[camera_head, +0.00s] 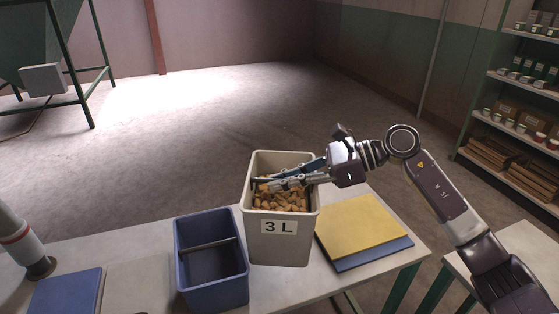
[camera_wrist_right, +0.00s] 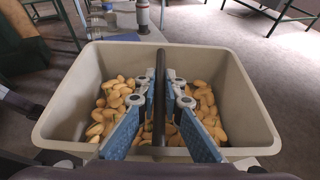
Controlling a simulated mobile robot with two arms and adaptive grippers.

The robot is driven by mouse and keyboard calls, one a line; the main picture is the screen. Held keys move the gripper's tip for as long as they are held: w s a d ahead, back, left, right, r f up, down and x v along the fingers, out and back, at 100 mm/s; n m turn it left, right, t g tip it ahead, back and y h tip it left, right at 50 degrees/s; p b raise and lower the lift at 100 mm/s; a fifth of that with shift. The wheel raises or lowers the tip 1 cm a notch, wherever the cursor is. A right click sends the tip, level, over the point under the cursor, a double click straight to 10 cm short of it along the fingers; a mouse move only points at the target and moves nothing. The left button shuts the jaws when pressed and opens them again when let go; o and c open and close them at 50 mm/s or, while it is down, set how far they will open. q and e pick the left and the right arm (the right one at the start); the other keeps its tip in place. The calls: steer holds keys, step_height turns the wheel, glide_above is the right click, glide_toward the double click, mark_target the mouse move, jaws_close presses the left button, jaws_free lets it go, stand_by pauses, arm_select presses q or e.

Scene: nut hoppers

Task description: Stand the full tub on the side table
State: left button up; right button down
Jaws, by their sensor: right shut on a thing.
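The full tub (camera_head: 257,245) is beige, marked "3 L", upright, and holds many light brown nuts (camera_head: 283,201). My right gripper (camera_head: 262,186) reaches into its top from the right and is shut on the tub's dark crossbar. In the right wrist view the gripper's blue-padded fingers (camera_wrist_right: 160,100) close around this bar (camera_wrist_right: 160,70), above the nuts. The tub is over the front work table; I cannot tell whether its base touches it. A pale side surface (camera_head: 515,250), probably the side table, stands at the right, partly behind my right arm. My left gripper is not in view.
An empty blue tub (camera_head: 212,283) with a crossbar stands just left of the beige one. Yellow (camera_head: 360,226) and blue (camera_head: 375,254) flat mats lie to its right. Shelves (camera_head: 515,130) stand at the far right, a green hopper frame (camera_head: 75,75) at the far left. The floor behind is clear.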

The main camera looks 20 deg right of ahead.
step_height(320, 180, down, 10)
steer(key=shift+w+r+p, duration=0.1)
steer(key=shift+r+p, duration=0.15)
steer(key=shift+p, duration=0.45)
steer(key=c, duration=2.5)
jaws_free()
steer(key=shift+f, duration=0.5)
steer(key=o, duration=0.4)
steer(key=shift+s+r, duration=0.1)
steer(key=shift+s, duration=0.15)
steer(key=shift+d, duration=0.25)
steer(key=shift+b+v, duration=1.65)
steer(key=shift+v, duration=4.15)
steer(key=shift+a+r, duration=0.1)
